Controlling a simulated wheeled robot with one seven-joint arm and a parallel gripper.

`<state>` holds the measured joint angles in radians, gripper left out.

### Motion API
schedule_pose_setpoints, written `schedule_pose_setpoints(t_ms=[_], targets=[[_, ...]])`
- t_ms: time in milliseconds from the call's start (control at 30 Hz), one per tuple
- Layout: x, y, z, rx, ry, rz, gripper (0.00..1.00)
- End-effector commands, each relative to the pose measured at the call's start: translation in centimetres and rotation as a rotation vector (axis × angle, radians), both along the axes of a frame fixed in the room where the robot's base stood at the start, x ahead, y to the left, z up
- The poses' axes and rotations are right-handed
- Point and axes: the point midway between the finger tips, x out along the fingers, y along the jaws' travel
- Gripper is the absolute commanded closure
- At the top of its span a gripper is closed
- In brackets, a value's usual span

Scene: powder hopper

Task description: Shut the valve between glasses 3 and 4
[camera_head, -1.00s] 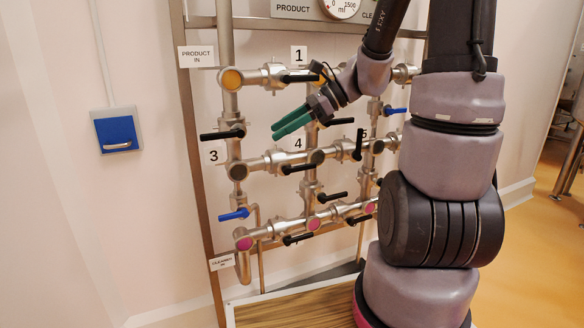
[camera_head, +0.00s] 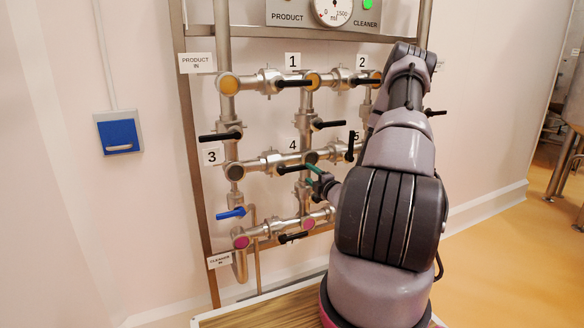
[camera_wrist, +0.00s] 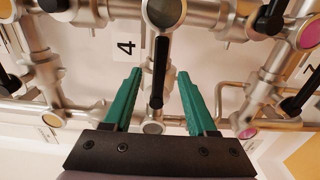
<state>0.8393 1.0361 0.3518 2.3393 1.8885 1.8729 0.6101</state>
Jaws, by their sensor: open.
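The valve between glasses 3 and 4 has a black lever (camera_head: 293,169) lying along the horizontal pipe in the head view. Glass 3 (camera_head: 234,172) is at its left and glass 4 (camera_head: 311,157) at its right. My gripper (camera_head: 314,171) is at the lever's right, below glass 4, partly hidden by my arm. The wrist view is turned sideways. There my open gripper (camera_wrist: 160,74) has one green finger on each side of the same lever (camera_wrist: 157,78), with gaps to both. Whether the lever is deep between the fingers is unclear. Glass 4 (camera_wrist: 163,12) is at the top.
Other black levers stand out nearby, including one above glass 4 (camera_head: 328,124) and one near label 3 (camera_head: 220,135). A blue lever (camera_head: 231,213) is lower left. Pipes with pink glasses (camera_head: 241,242) run below. My arm hides the panel's right side.

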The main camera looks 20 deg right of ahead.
Motion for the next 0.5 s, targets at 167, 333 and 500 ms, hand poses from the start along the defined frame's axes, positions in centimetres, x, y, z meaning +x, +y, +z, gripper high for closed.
schedule_pose_setpoints(t_ms=[167,333,500], targets=[[1.7,-0.1,-0.1,0.003,-0.001,-0.006,0.43],[5.0,0.1,0.0,0.002,-0.002,-0.005,0.43],[8.1,0.2,0.0,0.001,-0.002,-0.003,0.43]])
